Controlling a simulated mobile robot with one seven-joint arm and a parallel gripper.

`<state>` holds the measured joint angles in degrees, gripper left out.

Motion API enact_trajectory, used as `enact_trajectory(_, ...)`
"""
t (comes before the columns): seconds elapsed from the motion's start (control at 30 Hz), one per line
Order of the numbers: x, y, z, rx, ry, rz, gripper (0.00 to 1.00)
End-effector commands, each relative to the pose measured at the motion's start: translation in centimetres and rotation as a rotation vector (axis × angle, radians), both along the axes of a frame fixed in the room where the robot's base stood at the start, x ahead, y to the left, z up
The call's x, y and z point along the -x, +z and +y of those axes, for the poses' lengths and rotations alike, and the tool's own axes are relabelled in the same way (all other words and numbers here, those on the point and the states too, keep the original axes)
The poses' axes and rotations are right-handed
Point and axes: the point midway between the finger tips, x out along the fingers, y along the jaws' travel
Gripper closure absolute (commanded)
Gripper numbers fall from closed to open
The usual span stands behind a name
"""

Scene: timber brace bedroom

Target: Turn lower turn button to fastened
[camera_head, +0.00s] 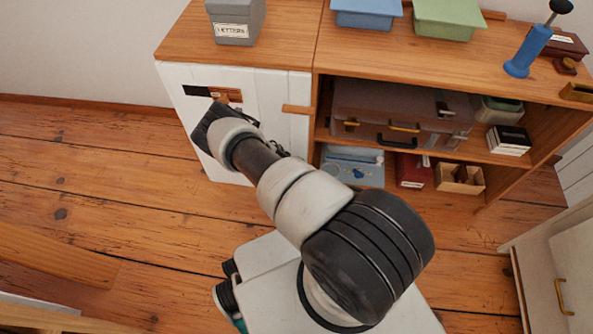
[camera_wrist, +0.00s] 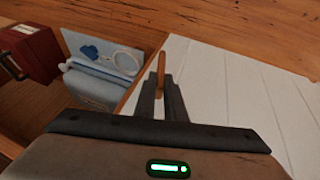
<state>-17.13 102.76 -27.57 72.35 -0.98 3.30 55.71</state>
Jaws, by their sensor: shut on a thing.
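The lower turn button (camera_wrist: 161,68) is a small wooden bar, seen in the wrist view near the edge between the white door and the open shelf. My gripper (camera_wrist: 163,88) has its dark fingers closed around it, with the bar's end standing out past the tips. How far the bar lies across the door edge is hard to tell. The white plank door (camera_head: 262,100) shows in the head view, with another wooden turn button (camera_head: 297,109) lying level across its upper right edge.
The red box also shows in the wrist view (camera_wrist: 32,52). A grey letters box (camera_head: 235,22) stands on top.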

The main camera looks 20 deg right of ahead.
Motion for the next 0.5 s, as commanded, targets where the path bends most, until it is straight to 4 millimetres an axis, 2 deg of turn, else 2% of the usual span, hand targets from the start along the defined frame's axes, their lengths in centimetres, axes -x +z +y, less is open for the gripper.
enact_trajectory(0.2, -0.43, -0.44, 0.82, 0.143, 0.009, 0.096, 1.0)
enact_trajectory(0.5, -0.73, -0.72, 1.22, 0.268, 0.003, 0.181, 1.0)
